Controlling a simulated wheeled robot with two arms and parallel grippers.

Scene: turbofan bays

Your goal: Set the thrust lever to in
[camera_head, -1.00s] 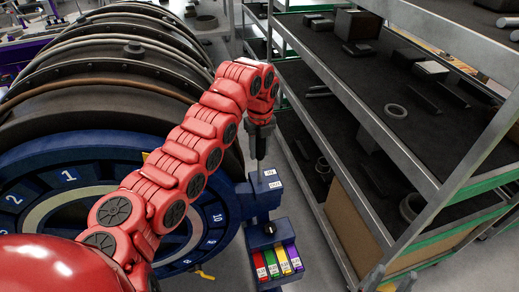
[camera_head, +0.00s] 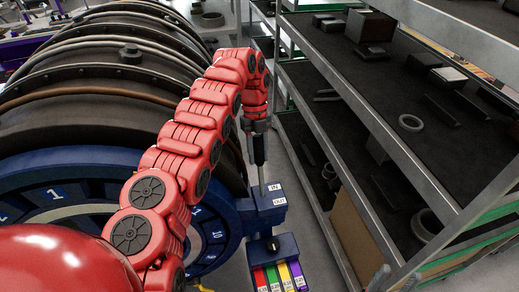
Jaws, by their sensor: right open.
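A blue control box (camera_head: 250,206) with white "IN" and "OUT" labels stands at the right edge of the engine's blue ring. A thin upright metal rod, seemingly the thrust lever (camera_head: 262,177), rises from it by the labels. A dark cylindrical piece (camera_head: 259,150) sits above the rod; I cannot tell whether it is the lever's grip. My red right arm reaches over from the lower left. Its gripper (camera_head: 258,128) points down at the top of this dark piece and is open. The fingers are too small to tell whether they touch it. My left gripper is out of view.
A large ribbed engine casing (camera_head: 95,105) with a numbered blue ring fills the left. A metal shelf rack (camera_head: 395,150) with loose parts stands close on the right. A second blue box (camera_head: 287,246) with coloured tabs sits below the lever box. Grey floor shows between.

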